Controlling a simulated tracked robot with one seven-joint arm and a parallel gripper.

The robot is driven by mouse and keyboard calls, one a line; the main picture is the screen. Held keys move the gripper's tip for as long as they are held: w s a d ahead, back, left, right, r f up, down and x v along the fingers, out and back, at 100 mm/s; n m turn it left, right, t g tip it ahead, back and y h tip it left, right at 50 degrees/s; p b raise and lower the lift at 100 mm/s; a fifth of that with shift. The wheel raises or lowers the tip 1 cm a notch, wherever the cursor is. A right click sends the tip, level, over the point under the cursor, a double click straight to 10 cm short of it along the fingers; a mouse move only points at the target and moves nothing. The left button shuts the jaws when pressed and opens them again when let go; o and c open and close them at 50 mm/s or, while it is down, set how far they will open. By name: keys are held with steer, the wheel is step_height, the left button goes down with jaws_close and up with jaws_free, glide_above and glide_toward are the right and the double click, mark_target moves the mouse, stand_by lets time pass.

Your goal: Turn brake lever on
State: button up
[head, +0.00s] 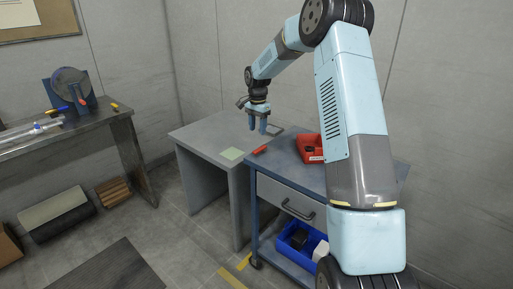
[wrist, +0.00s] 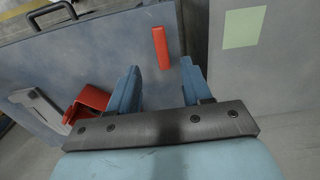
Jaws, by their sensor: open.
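A red bin (head: 310,148) sits on the cart top (head: 290,171), close to my arm. The grey table (head: 205,131) with a green square (head: 232,154) adjoins the cart. A blue bin (head: 297,243) is on its lower shelf. Open floor lies between the cart and the left bench (head: 93,119).

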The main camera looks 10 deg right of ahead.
mark_target(258, 150)
step_height(258, 150, down, 10)
steer(key=shift+r, duration=0.15)
stand_by(0.4)
jaws_close()
stand_by(0.4)
